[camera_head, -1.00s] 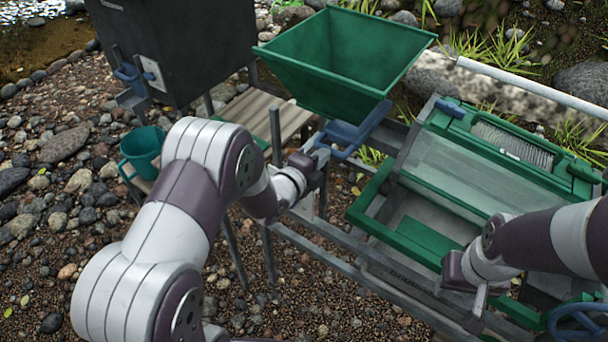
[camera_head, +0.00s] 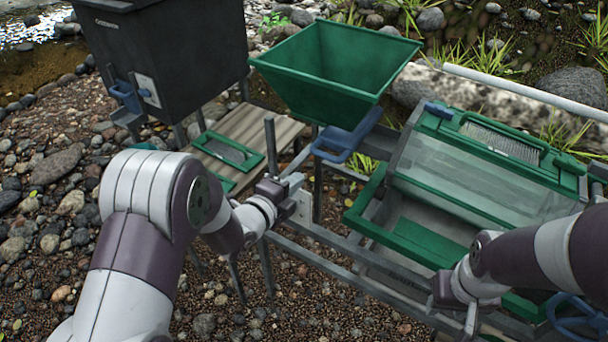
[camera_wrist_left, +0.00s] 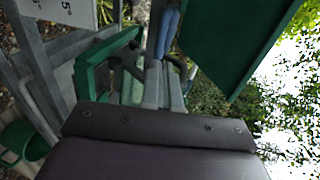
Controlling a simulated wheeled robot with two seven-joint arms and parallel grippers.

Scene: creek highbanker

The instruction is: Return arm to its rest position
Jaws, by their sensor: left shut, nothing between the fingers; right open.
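My left arm (camera_head: 130,230) is bent in from the lower left of the head view. Its gripper (camera_head: 298,184) is shut and empty, below and left of the blue handle (camera_head: 347,140) under the green hopper (camera_head: 350,60). In the left wrist view the shut fingers (camera_wrist_left: 163,88) point toward the blue handle (camera_wrist_left: 168,30), with the hopper wall (camera_wrist_left: 225,45) to the right. My right gripper (camera_head: 458,308) is over the front of the green sluice frame (camera_head: 425,240) at the lower right. It is open, though its fingertips are hard to make out.
A dark tank (camera_head: 165,50) with a blue valve stands at the upper left. A green-framed screen (camera_head: 230,152) lies on the slatted shelf (camera_head: 258,130). Metal rails (camera_head: 320,255) run beneath the sluice. A blue handwheel (camera_head: 580,315) is at the lower right. Pebbly ground (camera_head: 60,260) lies open at left.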

